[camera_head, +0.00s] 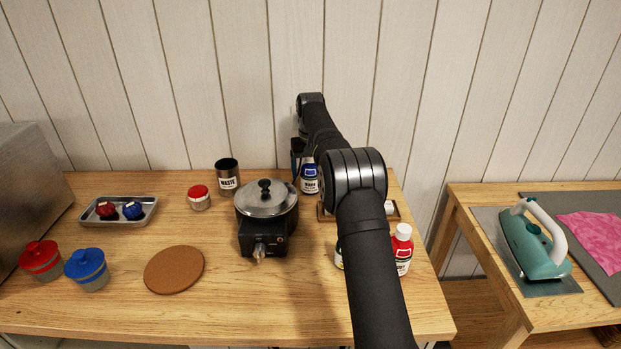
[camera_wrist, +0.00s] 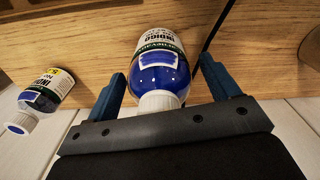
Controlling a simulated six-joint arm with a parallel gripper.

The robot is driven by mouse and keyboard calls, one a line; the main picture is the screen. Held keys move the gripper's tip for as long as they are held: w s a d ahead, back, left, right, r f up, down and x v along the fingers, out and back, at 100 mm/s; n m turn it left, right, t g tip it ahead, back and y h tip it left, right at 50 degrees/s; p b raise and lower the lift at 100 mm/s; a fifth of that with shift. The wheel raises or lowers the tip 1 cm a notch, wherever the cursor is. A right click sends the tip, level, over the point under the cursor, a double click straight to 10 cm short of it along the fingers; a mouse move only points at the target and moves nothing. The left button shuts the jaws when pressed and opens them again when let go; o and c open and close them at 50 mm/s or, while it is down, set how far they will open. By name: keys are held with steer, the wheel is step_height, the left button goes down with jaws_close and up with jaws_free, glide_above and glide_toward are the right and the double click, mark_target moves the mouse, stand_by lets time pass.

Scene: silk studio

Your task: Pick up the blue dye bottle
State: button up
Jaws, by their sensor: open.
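The blue dye bottle (camera_head: 310,180) stands upright behind the pot, near the back of the table. In the wrist view the blue bottle (camera_wrist: 163,66) has a pale cap, blue shoulders and an INDIGO label. My gripper (camera_wrist: 163,72) is open, with one blue finger on each side of that bottle. Small gaps appear between fingers and bottle; contact cannot be told. In the head view my gripper (camera_head: 297,156) is at the bottle's left and back, partly hidden by the bottle and arm.
A second INDIGO bottle (camera_wrist: 45,93) with a yellow mark is left in the wrist view. The lidded pot (camera_head: 266,205) stands just in front of the blue bottle. A waste cup (camera_head: 228,178) is left, a red bottle (camera_head: 402,250) right. A wooden rack (camera_head: 324,214) is partly hidden.

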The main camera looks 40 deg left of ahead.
steer(key=c, duration=1.3)
steer(key=shift+o, duration=0.2)
steer(key=shift+r, duration=0.15)
